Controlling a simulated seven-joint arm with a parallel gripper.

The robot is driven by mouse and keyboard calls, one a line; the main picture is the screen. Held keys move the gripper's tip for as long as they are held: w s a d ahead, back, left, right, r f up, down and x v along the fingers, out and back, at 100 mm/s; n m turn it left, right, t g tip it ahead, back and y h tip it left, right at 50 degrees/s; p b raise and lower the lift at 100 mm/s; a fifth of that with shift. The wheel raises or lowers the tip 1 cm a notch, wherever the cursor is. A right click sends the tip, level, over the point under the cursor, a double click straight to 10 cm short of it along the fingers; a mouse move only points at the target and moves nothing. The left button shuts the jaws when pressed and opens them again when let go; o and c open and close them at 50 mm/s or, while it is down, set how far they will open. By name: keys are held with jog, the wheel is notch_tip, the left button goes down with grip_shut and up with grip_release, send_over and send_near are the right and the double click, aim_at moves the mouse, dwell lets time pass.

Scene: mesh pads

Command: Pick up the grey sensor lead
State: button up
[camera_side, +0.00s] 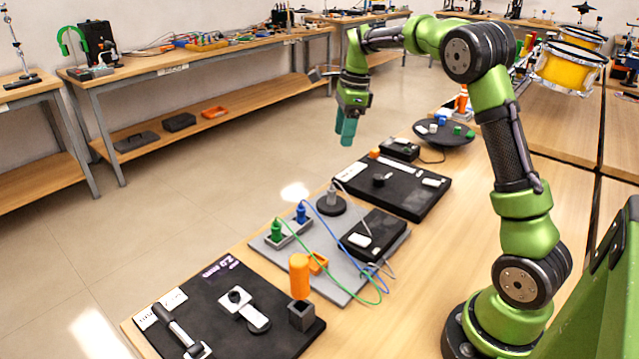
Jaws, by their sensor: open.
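The grey sensor lead (331,194) has a grey plug standing upright on a round black base at the back of the grey mesh pad (325,283). A thin grey cable arcs from its top to the right, towards a black box (374,236). My gripper (347,140), with teal fingers pointing down, is up in the air above and behind the plug. It is apart from the lead and holds nothing that I can see. The fingers overlap in this view, so the gap between them is hard to see.
A green plug (277,231) and a blue plug (301,213) stand in a grey holder left of the lead, with cables looping forward. An orange cylinder (299,276) stands in front. Black pads (408,194) with parts lie behind and in front. A dark dish (443,133) is further back.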

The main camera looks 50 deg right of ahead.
aim_at(332, 195)
jog(key=shift+m, duration=0.3)
jog(key=f, duration=0.5)
jog(key=w+a+f, duration=0.1)
jog(key=f, duration=0.5)
jog(key=a+f, duration=0.1)
jog(key=f, duration=0.4)
jog(key=shift+w+a+f, duration=0.1)
jog(key=shift+w+f, duration=0.25)
jog(key=shift+f, duration=0.05)
jog(key=shift+c, duration=0.4)
grip_shut()
